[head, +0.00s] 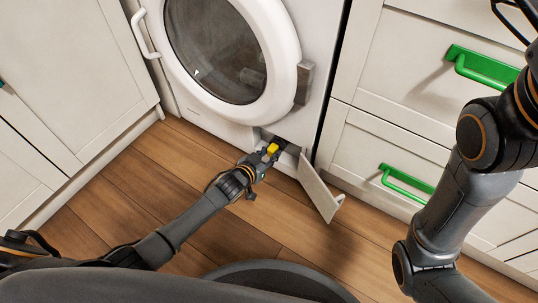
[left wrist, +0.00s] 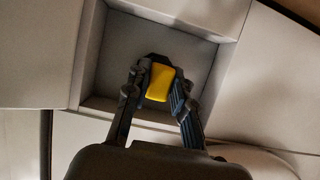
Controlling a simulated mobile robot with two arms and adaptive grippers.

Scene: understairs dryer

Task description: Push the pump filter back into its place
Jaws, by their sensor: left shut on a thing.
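The yellow part of the pump filter (head: 272,149) shows at the low opening in the front of the dryer (head: 238,132). It also shows in the left wrist view (left wrist: 160,82), between my fingers, in front of the square recess (left wrist: 196,54). A dark piece shows behind the yellow part. My left gripper (head: 266,156) is shut on the pump filter at the mouth of the recess. It shows in the left wrist view too (left wrist: 158,92). How deep the filter sits I cannot tell. My right arm is at the right of the head view; its gripper is out of frame.
The small flap (head: 318,188) hangs open to the right of the recess, close to my left gripper. The round dryer door (head: 222,50) is closed above. White drawers with green handles (head: 405,181) stand at the right. The wooden floor (head: 200,150) is clear.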

